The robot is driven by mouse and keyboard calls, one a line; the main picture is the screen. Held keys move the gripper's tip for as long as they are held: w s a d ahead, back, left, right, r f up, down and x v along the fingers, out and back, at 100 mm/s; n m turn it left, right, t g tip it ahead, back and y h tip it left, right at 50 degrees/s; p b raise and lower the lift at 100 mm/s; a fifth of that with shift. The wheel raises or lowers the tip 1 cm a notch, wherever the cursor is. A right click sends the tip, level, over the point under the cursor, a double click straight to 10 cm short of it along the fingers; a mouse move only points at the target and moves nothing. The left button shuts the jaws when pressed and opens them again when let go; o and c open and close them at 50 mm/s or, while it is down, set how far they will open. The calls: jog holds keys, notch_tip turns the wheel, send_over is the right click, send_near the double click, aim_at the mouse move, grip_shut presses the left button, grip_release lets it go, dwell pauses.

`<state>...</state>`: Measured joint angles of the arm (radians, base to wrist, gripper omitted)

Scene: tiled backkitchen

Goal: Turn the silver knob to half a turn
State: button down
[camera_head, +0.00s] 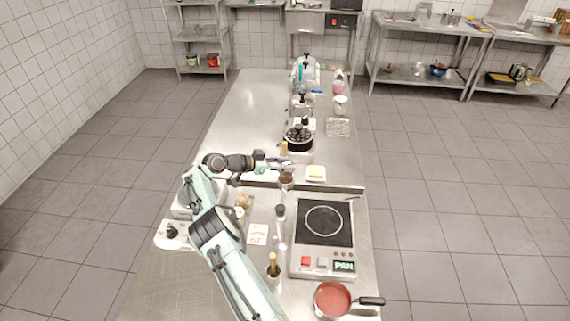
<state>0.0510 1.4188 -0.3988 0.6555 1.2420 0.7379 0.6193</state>
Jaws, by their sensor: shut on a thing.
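My gripper (288,165) reaches in from the left, low over the steel counter. Its fingers are shut at the near side of a pale appliance (303,157) that bears a dark pot. The silver knob is between the fingers and too small and covered to make out; its turn angle cannot be read.
A brown-topped jar (286,180) stands just in front of my gripper, and a butter dish (316,173) to its right. A tall bottle (281,213), a hot plate (324,222) and a red pan (332,299) stand nearer. The counter's far left is bare.

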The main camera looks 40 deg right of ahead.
jog(key=shift+g, duration=0.3)
dwell(0.4)
jog(key=c, duration=0.8)
grip_release()
jog(key=shift+c, duration=0.2)
jog(key=v, duration=1.2)
jog(key=shift+r, duration=0.1)
